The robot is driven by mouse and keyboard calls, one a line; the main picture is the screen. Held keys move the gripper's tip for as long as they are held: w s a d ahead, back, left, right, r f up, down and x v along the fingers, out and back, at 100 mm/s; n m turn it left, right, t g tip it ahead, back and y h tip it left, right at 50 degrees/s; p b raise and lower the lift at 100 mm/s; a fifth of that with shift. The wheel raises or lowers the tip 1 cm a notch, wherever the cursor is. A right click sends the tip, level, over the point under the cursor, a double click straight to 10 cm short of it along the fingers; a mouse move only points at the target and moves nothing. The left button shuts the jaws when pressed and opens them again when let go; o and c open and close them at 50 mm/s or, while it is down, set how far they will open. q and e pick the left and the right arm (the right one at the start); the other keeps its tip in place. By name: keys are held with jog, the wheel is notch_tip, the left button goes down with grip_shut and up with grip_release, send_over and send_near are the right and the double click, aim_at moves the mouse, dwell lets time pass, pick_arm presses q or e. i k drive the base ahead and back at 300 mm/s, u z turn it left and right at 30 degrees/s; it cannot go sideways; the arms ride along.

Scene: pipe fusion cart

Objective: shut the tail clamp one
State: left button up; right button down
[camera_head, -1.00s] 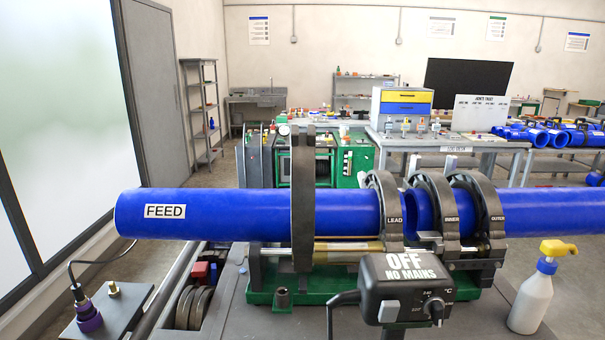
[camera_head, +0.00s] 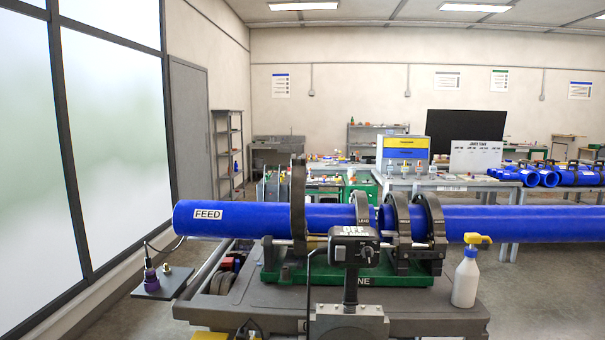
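The blue FEED pipe (camera_head: 240,222) lies level across the green machine bed. The leftmost clamp, seemingly the tail clamp (camera_head: 298,205), is a dark upright piece at the pipe, seen nearly edge-on. Its top rises well above the pipe and higher than the other clamps, so its upper half looks raised. Its latch and hinge cannot be made out. To its right, the LEAD clamp (camera_head: 362,209) and two more dark clamps, the inner (camera_head: 396,215) and outer (camera_head: 433,220), arch closely over the pipes. Neither of my grippers is in view.
A black control box (camera_head: 353,246) stands on a post in front of the clamps, hiding part of the bed. A spray bottle (camera_head: 466,278) stands at the cart's right. A small plate with a purple-based connector (camera_head: 151,277) is at the left. Floor at the right is clear.

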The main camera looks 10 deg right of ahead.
aim_at(297, 222)
jog(key=u, duration=0.8)
jog(key=i, duration=1.3)
jog(key=z, duration=0.35)
